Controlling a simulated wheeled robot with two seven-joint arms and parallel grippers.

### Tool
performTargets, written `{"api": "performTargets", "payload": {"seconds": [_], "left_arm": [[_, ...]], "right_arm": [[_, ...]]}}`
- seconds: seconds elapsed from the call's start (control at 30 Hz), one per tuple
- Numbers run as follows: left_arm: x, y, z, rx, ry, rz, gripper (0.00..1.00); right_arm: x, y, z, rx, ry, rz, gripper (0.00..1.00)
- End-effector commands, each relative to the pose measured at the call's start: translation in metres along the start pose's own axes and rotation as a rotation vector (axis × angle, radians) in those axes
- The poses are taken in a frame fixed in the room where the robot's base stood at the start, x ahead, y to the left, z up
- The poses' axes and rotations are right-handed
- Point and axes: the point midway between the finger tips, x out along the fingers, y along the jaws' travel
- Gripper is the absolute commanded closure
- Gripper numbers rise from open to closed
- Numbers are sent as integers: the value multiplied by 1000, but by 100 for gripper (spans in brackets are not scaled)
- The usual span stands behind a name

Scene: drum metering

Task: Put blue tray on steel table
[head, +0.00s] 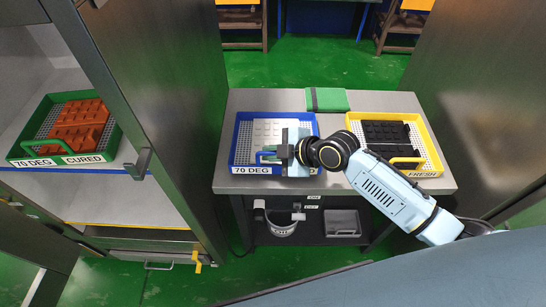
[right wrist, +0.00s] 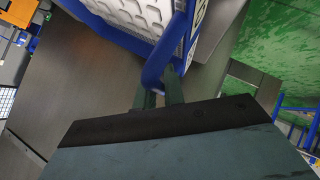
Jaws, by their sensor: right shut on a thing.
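The blue tray (head: 240,146) is on the left part of the steel table (head: 285,100). It holds white studded blocks (head: 266,132) and carries a "70 DEG" label on its front. My right gripper (head: 284,156) is shut on the tray's blue front handle. In the right wrist view the handle (right wrist: 154,72) sits between the gripper's fingers (right wrist: 160,92), and the tray (right wrist: 120,38) shows above. From these views I cannot tell whether the tray's underside touches the table. My left gripper is not in view.
A yellow tray (head: 437,160) with black blocks stands at the table's right side. A folded green cloth (head: 327,99) lies at the back. At left, an open cabinet holds a green tray (head: 22,148) with orange blocks.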

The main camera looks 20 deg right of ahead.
Motion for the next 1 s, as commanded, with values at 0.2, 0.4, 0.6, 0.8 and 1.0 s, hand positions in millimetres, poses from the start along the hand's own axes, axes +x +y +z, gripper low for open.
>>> {"api": "performTargets", "payload": {"seconds": [0.2, 0.4, 0.6, 0.8, 1.0], "left_arm": [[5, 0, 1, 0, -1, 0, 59], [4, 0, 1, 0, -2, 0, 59], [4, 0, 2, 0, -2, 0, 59], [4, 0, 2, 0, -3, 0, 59], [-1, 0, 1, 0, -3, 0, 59]], "right_arm": [[12, -11, 12, 2, 0, 1, 100], [12, -13, 13, 5, -3, -5, 81], [12, -12, 12, 3, -2, -3, 68], [10, -11, 12, 1, -2, -1, 68], [-14, -11, 13, -1, -4, -1, 68]]}}
